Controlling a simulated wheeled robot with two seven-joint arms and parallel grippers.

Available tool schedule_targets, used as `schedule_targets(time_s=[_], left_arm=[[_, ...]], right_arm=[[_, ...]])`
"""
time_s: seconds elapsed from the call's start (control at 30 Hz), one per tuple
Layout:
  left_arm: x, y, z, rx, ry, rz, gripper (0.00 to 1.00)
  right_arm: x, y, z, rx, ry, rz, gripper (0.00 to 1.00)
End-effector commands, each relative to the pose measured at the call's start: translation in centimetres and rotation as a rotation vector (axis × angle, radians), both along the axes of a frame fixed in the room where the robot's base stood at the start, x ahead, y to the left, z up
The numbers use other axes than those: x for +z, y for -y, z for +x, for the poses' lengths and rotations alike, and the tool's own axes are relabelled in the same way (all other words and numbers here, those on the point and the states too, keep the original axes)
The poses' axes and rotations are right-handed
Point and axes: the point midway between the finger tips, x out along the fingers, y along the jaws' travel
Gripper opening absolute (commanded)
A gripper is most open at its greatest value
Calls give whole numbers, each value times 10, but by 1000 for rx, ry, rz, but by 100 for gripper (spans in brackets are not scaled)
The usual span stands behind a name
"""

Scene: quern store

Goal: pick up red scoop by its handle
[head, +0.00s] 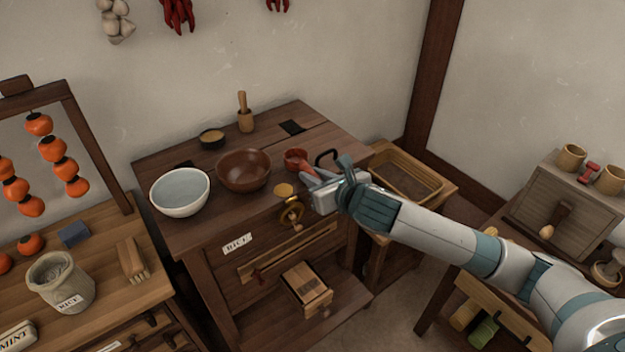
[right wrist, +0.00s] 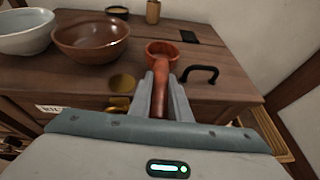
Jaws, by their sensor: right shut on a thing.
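The red scoop (right wrist: 161,52) is at the far end of my right gripper (right wrist: 165,90) in the right wrist view, its round bowl pointing away from me. The two fingers are shut on its red handle, one on each side. In the head view the scoop (head: 295,158) shows at the right part of the wooden cabinet top, just beyond my right gripper (head: 312,180). I cannot tell whether the scoop touches the cabinet top or is lifted. My left gripper is not in view.
A brown bowl (head: 243,171) and a white bowl (head: 180,193) stand left of the scoop. A black handle (right wrist: 200,75) is close on its right. A brass crank (head: 291,211) is at the cabinet's front edge. A wooden tray (head: 440,184) lies to the right.

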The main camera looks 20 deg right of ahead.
Motion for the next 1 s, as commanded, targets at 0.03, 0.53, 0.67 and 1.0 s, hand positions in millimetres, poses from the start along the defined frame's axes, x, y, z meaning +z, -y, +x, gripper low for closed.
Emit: schedule_targets(time_s=[0.03,0.53,0.67,1.0], left_arm=[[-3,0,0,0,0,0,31],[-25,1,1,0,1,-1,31],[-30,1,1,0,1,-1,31],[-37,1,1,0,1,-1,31]], right_arm=[[5,0,0,1,4,-1,0],[61,47,-36,-1,4,-5,0],[73,63,-49,-1,3,-4,0],[94,88,-69,0,2,-2,0]])
